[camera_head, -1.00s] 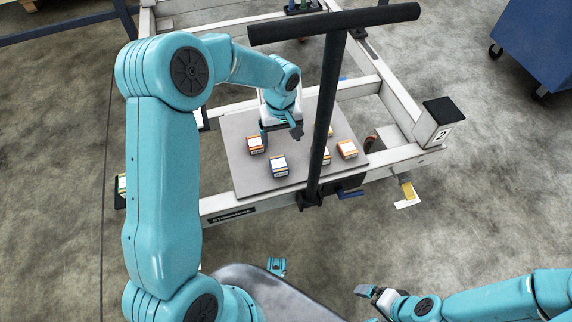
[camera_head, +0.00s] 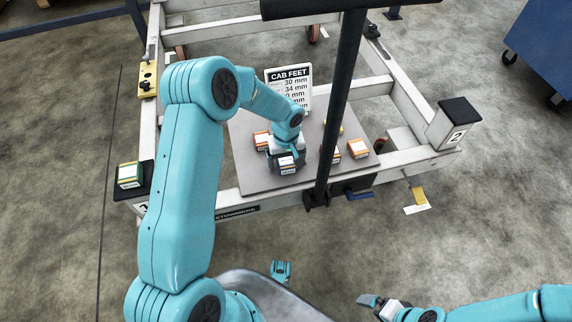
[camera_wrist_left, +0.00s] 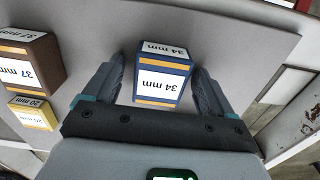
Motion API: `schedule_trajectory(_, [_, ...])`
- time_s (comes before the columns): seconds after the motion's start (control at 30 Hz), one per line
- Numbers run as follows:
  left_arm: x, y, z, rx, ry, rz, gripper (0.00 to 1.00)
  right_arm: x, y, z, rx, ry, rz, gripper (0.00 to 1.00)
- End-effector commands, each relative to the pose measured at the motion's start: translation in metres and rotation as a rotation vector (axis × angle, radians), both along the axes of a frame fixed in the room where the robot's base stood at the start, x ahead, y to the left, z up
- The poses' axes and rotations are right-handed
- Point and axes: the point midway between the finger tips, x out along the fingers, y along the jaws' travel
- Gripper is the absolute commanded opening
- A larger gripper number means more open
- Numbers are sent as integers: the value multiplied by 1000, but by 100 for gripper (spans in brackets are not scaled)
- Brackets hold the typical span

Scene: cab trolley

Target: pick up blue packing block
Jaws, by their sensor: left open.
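The blue packing block (camera_head: 288,167) sits near the front edge of the grey board (camera_head: 246,171) on the trolley. In the left wrist view the blue block (camera_wrist_left: 163,68) shows white "34 mm" labels. My left gripper (camera_head: 285,159) is over it and open. In the left wrist view the left gripper (camera_wrist_left: 158,68) has one finger on each side of the block, with a narrow gap visible at each side. In the head view the gripper hides part of the block. My right gripper (camera_head: 370,301) is low at the right, away from the trolley; its jaw opening is unclear.
A black T-handle post (camera_head: 338,115) rises just right of the gripper. Other blocks share the board: one left (camera_head: 261,140), one right (camera_head: 358,148). A brown block (camera_wrist_left: 30,62) and a yellow block (camera_wrist_left: 34,112) show in the wrist view. A "CAB FEET" sign (camera_head: 289,76) stands behind.

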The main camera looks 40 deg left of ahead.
Motion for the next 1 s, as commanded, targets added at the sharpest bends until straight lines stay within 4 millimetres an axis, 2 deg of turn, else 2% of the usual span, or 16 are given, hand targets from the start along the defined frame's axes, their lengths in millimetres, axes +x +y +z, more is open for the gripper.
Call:
schedule_trajectory(0.1, [0, 0, 2, 0, -1, 0, 85, 0, 0, 1, 0, 0, 0, 100])
schedule_trajectory(0.13, [0, 0, 2, 0, -1, 0, 82, 0, 0, 1, 0, 0, 0, 100])
schedule_trajectory(0.3, [0, 0, 2, 1, -1, 0, 27, 0, 0, 1, 0, 0, 0, 100])
schedule_trajectory(0.57, [0, 0, 2, 0, -1, 0, 27, 0, 0, 1, 0, 0, 0, 100])
schedule_trajectory(0.73, [1, 1, 13, 2, -3, 0, 27, 0, 0, 5, 0, 0, 0, 100])
schedule_trajectory(0.87, [1, 1, 35, 2, -6, 0, 27, 0, 0, 13, 0, 0, 0, 100])
schedule_trajectory(1.0, [2, 1, 76, 2, -7, 0, 27, 0, 0, 26, 0, 0, 0, 100])
